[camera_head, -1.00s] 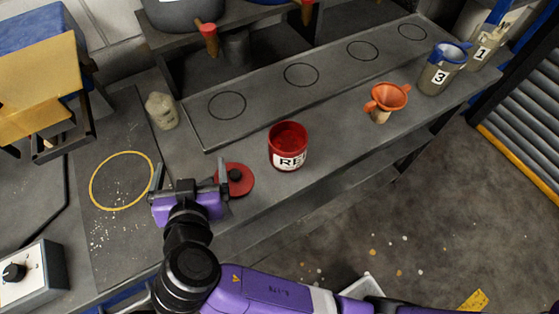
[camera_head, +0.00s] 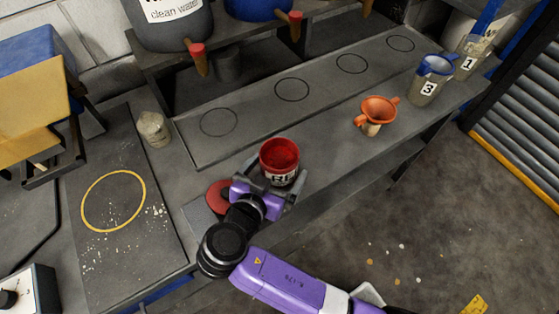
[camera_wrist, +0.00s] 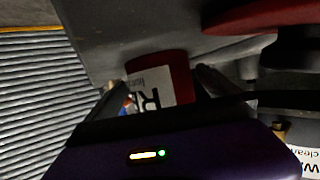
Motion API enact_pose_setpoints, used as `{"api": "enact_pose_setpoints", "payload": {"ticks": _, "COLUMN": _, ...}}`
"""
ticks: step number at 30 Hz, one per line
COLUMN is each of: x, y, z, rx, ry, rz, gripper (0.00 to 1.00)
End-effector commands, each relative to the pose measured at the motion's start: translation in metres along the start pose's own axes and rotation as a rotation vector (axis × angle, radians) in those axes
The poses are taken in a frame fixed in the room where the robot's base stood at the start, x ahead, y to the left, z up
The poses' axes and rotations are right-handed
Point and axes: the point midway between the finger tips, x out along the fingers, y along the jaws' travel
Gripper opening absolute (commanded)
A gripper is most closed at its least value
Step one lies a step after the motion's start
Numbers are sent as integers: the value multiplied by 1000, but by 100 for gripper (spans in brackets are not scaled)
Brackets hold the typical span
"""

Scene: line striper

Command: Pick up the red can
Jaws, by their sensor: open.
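The red can (camera_head: 279,154), open at the top with a white label, stands upright on the grey workbench. My purple gripper (camera_head: 278,184) is at the near side of the can, low by the bench. Its fingers are open and reach to either side of the can. The gripper hides the can's lower front. Whether a finger touches the can, I cannot tell.
An orange funnel (camera_head: 376,112) stands to the right, with jug 3 (camera_head: 429,88) and jug 1 (camera_head: 469,60) beyond. A pale lump (camera_head: 154,130) sits at the left. The marked grey board (camera_head: 255,108) behind the can is empty.

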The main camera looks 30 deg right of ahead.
Motion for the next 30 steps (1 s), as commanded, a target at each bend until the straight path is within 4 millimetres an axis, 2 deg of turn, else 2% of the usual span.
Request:
{"api": "enact_pose_setpoints", "payload": {"ticks": 5, "x": 17, "y": 0, "z": -1, "rx": -1, "ry": -1, "rz": 0, "gripper": 100}}
{"api": "enact_pose_setpoints", "payload": {"ticks": 12, "x": 19, "y": -1, "z": 0, "rx": 0, "ry": -1, "rz": -2, "gripper": 100}}
{"api": "enact_pose_setpoints", "payload": {"ticks": 14, "x": 19, "y": -1, "z": 0, "rx": 0, "ry": -1, "rz": -2, "gripper": 90}}
{"api": "enact_pose_setpoints", "payload": {"ticks": 27, "x": 18, "y": -1, "z": 0, "rx": 0, "ry": -1, "rz": -2, "gripper": 5}}
{"api": "enact_pose_setpoints", "payload": {"ticks": 30, "x": 18, "y": -1, "z": -2, "rx": 2, "ry": 2, "rz": -3, "gripper": 5}}
